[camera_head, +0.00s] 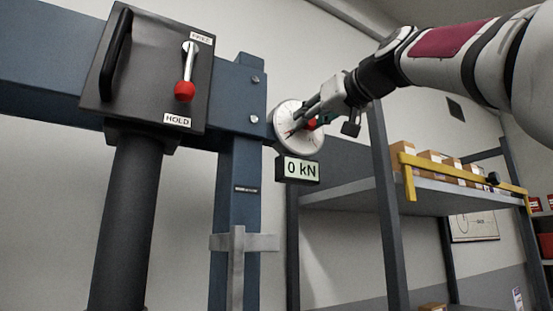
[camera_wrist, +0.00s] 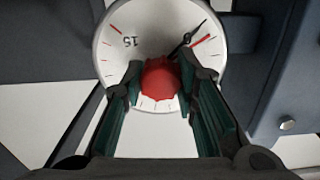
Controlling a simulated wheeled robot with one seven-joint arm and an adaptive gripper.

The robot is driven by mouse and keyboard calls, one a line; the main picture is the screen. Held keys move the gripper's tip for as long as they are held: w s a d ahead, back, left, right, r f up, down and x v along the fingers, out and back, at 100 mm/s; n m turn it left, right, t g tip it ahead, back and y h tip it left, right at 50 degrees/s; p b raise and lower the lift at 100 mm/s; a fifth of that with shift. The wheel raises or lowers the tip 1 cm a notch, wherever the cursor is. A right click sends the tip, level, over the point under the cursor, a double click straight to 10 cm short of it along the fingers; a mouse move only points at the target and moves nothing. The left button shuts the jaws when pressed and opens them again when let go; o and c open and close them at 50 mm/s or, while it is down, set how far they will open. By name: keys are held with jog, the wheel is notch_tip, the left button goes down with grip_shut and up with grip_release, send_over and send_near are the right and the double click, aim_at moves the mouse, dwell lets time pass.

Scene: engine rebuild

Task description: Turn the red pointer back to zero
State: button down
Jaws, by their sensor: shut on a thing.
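A round white dial gauge (camera_head: 289,112) is mounted on the blue frame. It fills the upper middle of the wrist view (camera_wrist: 130,22), with an upside-down "15" on its face. My gripper (camera_head: 308,122) reaches it from the right. In the wrist view my gripper (camera_wrist: 161,72) is shut on the red knob (camera_wrist: 160,80) at the dial's centre, a finger on either side. A black needle (camera_wrist: 188,38) points to the upper right. A thin red line (camera_wrist: 201,42), seemingly the red pointer, lies close beside it. Another red line shows at upper left. The fingers hide part of the dial.
A display (camera_head: 298,169) under the dial reads "0 kN". A black box (camera_head: 138,60) with a red-knobbed lever (camera_head: 185,88) near "HOLD" stands at left. Shelving (camera_head: 350,190) with cardboard boxes and a yellow bar (camera_head: 460,170) stands at right.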

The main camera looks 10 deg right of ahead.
jog(key=shift+w+f+n, duration=0.1)
jog(key=shift+f+n, duration=0.1)
jog(key=shift+n, duration=0.9)
jog(key=c, duration=1.2)
grip_release()
jog(key=shift+c, duration=0.2)
jog(key=shift+r, duration=0.1)
jog(key=v, duration=1.2)
